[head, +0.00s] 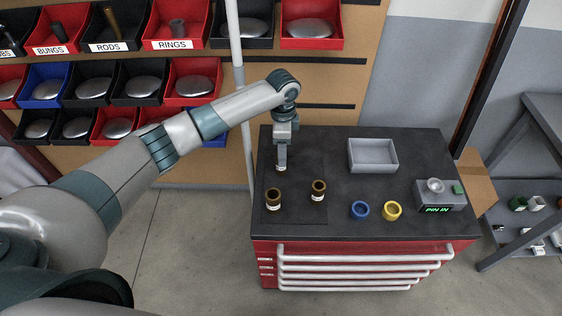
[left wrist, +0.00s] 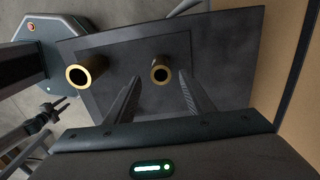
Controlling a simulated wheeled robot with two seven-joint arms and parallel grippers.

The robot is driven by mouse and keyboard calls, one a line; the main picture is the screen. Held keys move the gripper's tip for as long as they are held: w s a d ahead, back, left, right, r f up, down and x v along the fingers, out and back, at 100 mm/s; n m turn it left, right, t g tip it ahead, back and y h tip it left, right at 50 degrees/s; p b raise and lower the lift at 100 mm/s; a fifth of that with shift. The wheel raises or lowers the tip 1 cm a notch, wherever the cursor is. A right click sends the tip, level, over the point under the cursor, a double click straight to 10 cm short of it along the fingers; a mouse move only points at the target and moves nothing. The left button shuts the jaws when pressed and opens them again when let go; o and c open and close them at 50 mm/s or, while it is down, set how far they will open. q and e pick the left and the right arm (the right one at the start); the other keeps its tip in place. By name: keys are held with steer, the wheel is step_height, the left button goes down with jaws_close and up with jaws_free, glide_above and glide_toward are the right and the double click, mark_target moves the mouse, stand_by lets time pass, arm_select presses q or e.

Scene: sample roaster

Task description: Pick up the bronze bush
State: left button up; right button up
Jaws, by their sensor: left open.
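Two bronze bushes stand upright on the dark mat of the bench. The left one (head: 273,198) also shows in the left wrist view (left wrist: 161,70), and the right one (head: 319,188) appears there too (left wrist: 86,72). My left gripper (head: 281,166) points down over the mat, behind the bushes. Its fingers (left wrist: 158,82) are open, one on each side of the left bush in the wrist picture; I see no contact.
A grey tray (head: 372,168) stands at the back of the bench (head: 340,222). A blue ring (head: 360,210) and a yellow ring (head: 391,211) lie in front of it. A grey device (head: 440,196) reading "PIN IN" stands right. Parts bins fill the wall left.

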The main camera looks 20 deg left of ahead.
arm_select(q)
steer(key=shift+f, duration=0.65)
steer(key=shift+f, duration=0.1)
steer(key=shift+f+p, duration=0.25)
steer(key=shift+p, duration=0.1)
steer(key=shift+a+f+p, duration=0.15)
steer(key=shift+f+p, duration=0.2)
steer(key=shift+f, duration=0.8)
steer(key=shift+a+f+p, duration=0.1)
steer(key=shift+f+p, duration=0.25)
steer(key=shift+f, duration=0.75)
steer(key=shift+w+r, duration=0.1)
jaws_close()
